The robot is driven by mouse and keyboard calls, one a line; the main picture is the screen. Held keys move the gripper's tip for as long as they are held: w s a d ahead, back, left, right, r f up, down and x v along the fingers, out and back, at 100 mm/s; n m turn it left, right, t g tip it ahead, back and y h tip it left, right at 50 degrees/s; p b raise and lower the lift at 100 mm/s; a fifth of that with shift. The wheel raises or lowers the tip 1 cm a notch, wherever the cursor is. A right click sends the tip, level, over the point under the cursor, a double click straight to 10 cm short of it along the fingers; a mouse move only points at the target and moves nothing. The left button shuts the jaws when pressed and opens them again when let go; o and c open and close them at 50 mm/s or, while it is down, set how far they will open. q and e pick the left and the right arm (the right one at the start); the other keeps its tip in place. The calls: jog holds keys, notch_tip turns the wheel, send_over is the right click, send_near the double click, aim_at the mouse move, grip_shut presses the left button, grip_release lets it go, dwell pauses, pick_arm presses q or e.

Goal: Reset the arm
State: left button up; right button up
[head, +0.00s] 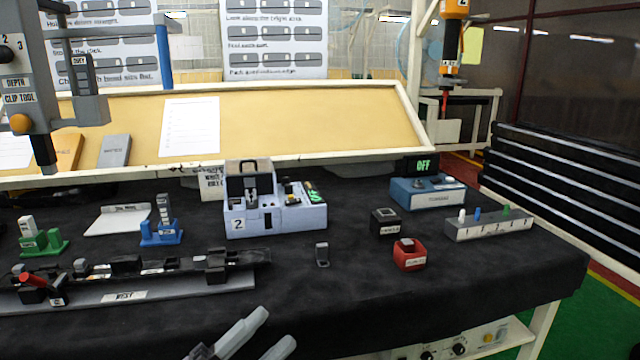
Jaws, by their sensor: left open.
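My left gripper (276,327) shows at the bottom edge, left of centre. Its two pale grey fingers are apart with nothing between them. They are in front of the black-covered table's near edge, apart from the things on it. The rest of my left arm is out of the picture. My right gripper is not in view.
A rail fixture labelled WEST (125,296) lies at the left. A grey-blue machine marked 2 (275,218) stands mid-table, with a small grey clip (321,255) before it. A red block (409,255), a black block (385,222), a blue box (427,194) and a peg rack (488,225) stand right. The front right is clear.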

pick_arm(q)
jog(key=s+a+f+n+t+y+p, duration=0.1)
jog(key=a+f+n+y, duration=0.3)
jog(key=f+n+y, duration=0.4)
jog(key=s+a+f+n+t+y, duration=0.1)
jog(key=a+f+n+y, duration=0.4)
jog(key=f+n, duration=0.3)
jog(key=s+a+f+n+g+y, duration=0.1)
jog(key=s+a+f+n+g, duration=0.1)
jog(key=s+f, duration=0.3)
jog(key=s+a+f+n+g+y+p, duration=0.1)
jog(key=s+a+f+n+g+y, duration=0.1)
jog(key=s+f, duration=0.4)
notch_tip(320, 180, down, 3)
jog(key=shift+s+r+g+y, duration=0.15)
jog(key=shift+g+y, duration=0.15)
jog(key=shift+g, duration=0.6)
jog(key=shift+a, duration=0.1)
